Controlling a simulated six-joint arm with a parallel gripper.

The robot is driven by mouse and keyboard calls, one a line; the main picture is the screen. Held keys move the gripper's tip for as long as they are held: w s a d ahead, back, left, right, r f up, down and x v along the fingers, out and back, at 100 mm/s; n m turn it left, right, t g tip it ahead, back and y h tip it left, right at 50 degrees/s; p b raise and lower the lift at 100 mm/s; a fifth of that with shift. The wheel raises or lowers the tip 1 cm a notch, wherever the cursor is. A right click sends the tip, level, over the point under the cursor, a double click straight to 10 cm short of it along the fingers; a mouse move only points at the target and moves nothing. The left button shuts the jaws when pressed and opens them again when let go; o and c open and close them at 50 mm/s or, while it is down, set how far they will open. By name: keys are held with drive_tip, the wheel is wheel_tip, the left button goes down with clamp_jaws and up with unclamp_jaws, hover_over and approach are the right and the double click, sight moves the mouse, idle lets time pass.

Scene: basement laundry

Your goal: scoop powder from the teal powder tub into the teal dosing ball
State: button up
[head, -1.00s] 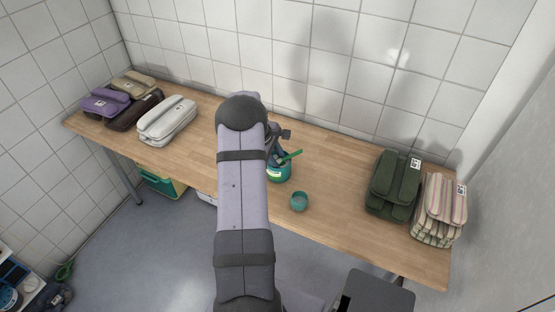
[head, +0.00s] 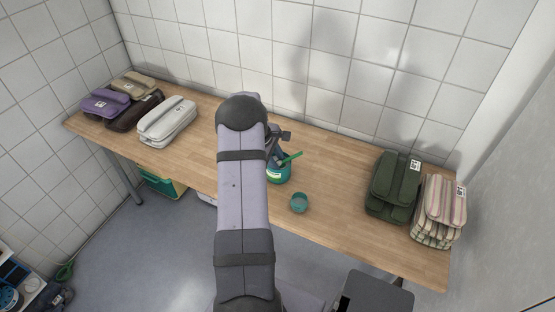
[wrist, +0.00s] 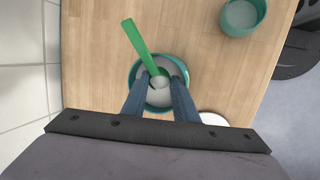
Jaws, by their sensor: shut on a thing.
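The teal powder tub (head: 278,177) stands on the wooden table, partly behind my arm in the head view. In the wrist view the tub (wrist: 133,71) is open and holds pale powder. My gripper (wrist: 160,80) is over the tub, its two blue fingers shut on the green scoop (wrist: 138,43). The scoop's handle slants out past the tub's rim, and it also shows in the head view (head: 292,157). How deep the scoop's bowl sits is unclear. The teal dosing ball (head: 299,202) stands apart, in front and right of the tub; its open top shows in the wrist view (wrist: 241,15).
Folded green bundles (head: 393,187) and striped bundles (head: 440,210) lie at the table's right end. White (head: 167,121), brown (head: 134,111) and purple (head: 106,102) bundles lie at the left. A tiled wall (head: 340,75) runs behind. The table between tub and green bundles is clear.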

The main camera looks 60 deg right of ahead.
drive_tip(key=shift+o, duration=0.2)
drive_tip(key=shift+d+r+p, duration=0.15)
drive_tip(key=shift+r+p, duration=1.8)
drive_tip(key=shift+r, duration=1.05)
drive_tip(key=shift+w, duration=0.15)
